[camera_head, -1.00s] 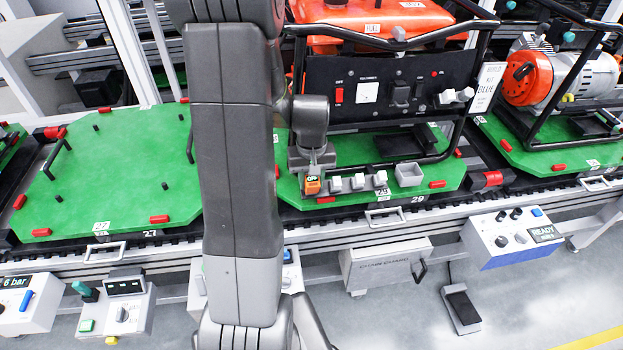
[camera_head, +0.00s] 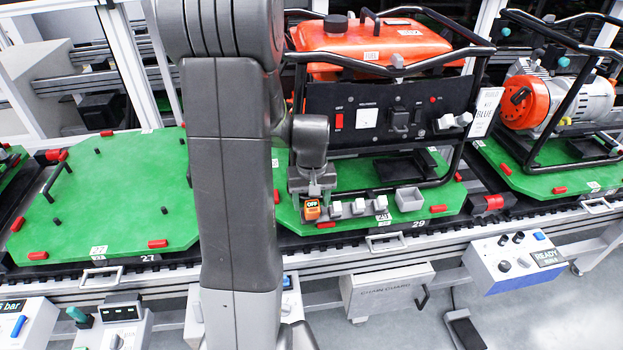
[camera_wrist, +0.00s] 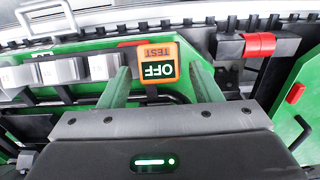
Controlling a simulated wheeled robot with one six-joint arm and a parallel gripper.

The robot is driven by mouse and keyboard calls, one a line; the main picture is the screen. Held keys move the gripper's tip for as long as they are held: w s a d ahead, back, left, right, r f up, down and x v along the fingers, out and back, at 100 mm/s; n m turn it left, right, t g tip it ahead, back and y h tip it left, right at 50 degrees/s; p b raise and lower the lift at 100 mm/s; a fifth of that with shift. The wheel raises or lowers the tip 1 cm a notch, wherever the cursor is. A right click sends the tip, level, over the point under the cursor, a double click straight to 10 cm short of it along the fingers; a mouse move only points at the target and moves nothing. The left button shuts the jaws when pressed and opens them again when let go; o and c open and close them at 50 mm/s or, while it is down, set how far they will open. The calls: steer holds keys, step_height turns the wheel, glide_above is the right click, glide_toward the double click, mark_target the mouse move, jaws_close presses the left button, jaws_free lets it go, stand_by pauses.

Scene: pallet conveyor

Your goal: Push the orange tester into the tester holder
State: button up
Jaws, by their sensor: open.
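The orange tester (camera_head: 312,210), with a dark OFF label, is at the front edge of the green pallet numbered 29, left of a row of small grey-white blocks (camera_head: 358,207). My gripper (camera_head: 312,196) points down just above and behind it. In the wrist view, the open fingers of my gripper (camera_wrist: 161,88) are on either side of the tester (camera_wrist: 158,64), with gaps visible. I cannot tell which part is the tester holder; the tester's underside is hidden.
A red generator (camera_head: 380,45) in a black frame stands behind on the pallet. A grey open box (camera_head: 409,198) sits right of the blocks. An empty green pallet (camera_head: 120,200) is left.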

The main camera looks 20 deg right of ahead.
step_height(320, 180, up, 12)
steer(key=shift+s, duration=0.3)
steer(key=shift+a, duration=0.1)
steer(key=f, duration=1.3)
steer(key=shift+w+f, duration=0.3)
steer(key=shift+f, duration=0.05)
steer(key=shift+s+r, duration=0.15)
steer(key=shift+r, duration=0.05)
steer(key=shift+f, duration=0.1)
